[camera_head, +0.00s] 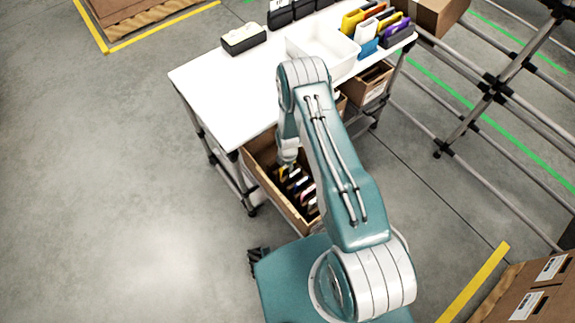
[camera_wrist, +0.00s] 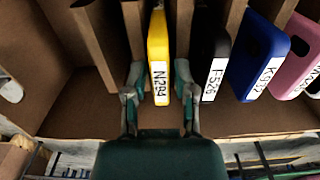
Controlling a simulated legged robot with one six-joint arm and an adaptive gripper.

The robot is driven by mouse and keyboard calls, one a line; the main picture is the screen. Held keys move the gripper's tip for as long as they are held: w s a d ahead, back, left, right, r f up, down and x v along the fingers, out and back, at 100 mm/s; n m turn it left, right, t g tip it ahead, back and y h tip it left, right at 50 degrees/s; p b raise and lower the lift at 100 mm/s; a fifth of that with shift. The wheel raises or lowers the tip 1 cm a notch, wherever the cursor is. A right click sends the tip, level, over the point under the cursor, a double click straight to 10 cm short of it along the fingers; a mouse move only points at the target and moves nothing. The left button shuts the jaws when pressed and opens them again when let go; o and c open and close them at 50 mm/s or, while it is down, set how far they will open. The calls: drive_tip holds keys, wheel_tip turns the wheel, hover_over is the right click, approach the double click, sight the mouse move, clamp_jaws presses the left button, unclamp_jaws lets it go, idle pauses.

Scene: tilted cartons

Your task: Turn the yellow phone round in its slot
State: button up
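The yellow phone (camera_wrist: 158,38) stands on edge in a slot of a cardboard carton, in the upper middle of the wrist view. A white label reading N294 is on its near end. My gripper (camera_wrist: 158,80) is open, with one finger on each side of the phone's near end. Narrow gaps seem to show between fingers and phone; contact is hard to judge. In the head view my gripper (camera_head: 288,163) is at the carton (camera_head: 259,179), and the yellow phone cannot be made out clearly there.
To the right stand a black phone (camera_wrist: 210,55), a blue phone (camera_wrist: 258,60) and a pink phone (camera_wrist: 296,65), with cardboard dividers (camera_wrist: 97,40) between slots. The black phone is close to my right finger. A white table (camera_head: 215,85) stands behind the tilted carton.

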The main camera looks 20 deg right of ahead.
drive_tip(key=shift+r, duration=0.1)
idle(0.3)
wheel_tip(320, 180, up, 12)
idle(0.5)
wheel_tip(320, 180, up, 7)
idle(0.8)
idle(0.4)
